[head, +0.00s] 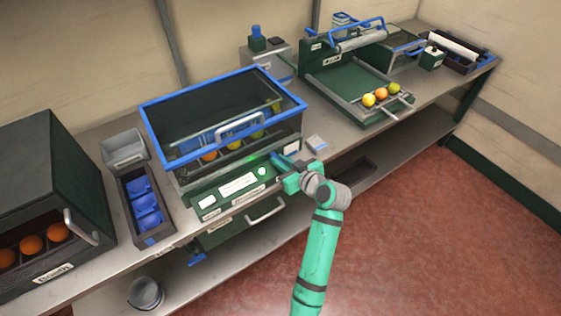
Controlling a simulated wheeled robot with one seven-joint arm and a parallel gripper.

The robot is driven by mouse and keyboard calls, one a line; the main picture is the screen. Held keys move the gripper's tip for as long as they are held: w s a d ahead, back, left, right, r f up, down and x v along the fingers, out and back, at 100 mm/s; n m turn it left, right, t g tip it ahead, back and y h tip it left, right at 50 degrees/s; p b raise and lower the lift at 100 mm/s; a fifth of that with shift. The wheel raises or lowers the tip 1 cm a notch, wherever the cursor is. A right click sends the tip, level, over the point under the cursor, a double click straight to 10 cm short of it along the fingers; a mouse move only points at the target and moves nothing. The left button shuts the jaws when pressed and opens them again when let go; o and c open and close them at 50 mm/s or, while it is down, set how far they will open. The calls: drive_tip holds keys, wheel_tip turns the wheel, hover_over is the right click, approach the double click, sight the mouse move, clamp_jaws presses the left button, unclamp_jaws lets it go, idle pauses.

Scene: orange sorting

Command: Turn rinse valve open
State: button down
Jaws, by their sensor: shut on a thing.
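The rinse unit (222,112) is a dark box with a blue-rimmed clear lid and a grey handle, and several oranges and yellow-green fruits show inside it. A green panel (208,190) with labels and a bright green light sits on its front. My gripper (284,172) is at the right end of this panel, shut on a small blue handle (280,159), which looks like the rinse valve. The jaws hide most of the handle, so I cannot tell its angle.
Left of the unit are a tray of blue cups (146,205), a grey bin (124,149) and a dark crate (45,200) with oranges. A green tray (347,92) with three fruits at its front edge stands to the right. The red floor in front is clear.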

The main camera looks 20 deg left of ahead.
drive_tip(key=c, duration=2)
unclamp_jaws()
drive_tip(key=shift+f, duration=0.1)
drive_tip(key=shift+c, duration=0.2)
drive_tip(key=v, duration=1)
drive_tip(key=shift+s+d, duration=0.2)
drive_tip(key=shift+d, duration=0.1)
